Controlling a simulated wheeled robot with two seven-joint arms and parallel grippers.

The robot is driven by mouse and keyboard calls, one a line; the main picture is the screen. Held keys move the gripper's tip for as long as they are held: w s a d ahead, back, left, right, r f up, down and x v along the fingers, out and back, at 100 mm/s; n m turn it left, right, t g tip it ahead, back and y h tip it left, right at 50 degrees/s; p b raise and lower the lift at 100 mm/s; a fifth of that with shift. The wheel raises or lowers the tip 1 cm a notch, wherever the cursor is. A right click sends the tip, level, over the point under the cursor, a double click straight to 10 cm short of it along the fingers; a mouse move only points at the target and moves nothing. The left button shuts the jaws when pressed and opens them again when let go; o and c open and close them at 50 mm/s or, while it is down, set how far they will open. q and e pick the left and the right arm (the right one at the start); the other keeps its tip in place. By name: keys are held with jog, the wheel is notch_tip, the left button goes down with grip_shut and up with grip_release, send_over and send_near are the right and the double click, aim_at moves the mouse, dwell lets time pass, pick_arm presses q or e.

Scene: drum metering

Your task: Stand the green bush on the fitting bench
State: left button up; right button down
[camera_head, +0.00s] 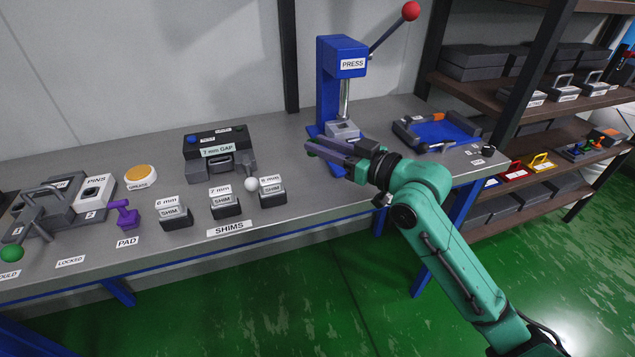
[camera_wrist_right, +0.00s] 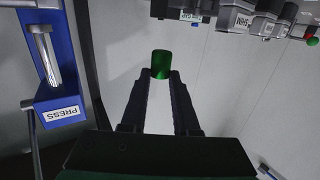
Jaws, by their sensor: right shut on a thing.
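The green bush (camera_wrist_right: 161,64) is a short green cylinder between the fingertips of my right gripper (camera_wrist_right: 160,76) in the right wrist view. In the head view my right gripper (camera_head: 312,150) is shut on it, in front of the blue press, and only a sliver of green shows at the tips. The gripper appears to be above the grey bench (camera_head: 325,205); the exact height is hard to tell. My left gripper is not in view.
The blue press (camera_head: 329,85) with a red-knobbed lever stands right behind the gripper. Several shim blocks (camera_head: 224,205) stand to the left, near a 7 mm gap gauge (camera_head: 232,165). A blue tray (camera_head: 440,133) lies to the right. Bare bench shows between the shims and my arm.

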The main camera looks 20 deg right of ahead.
aim_at(323, 193)
notch_tip(323, 193, down, 10)
jog(key=shift+s+r+b, duration=0.1)
jog(key=shift+r+b, duration=0.15)
jog(key=shift+b, duration=0.15)
jog(key=shift+f, duration=0.1)
jog(key=c, duration=0.7)
grip_release()
jog(key=shift+o, duration=0.2)
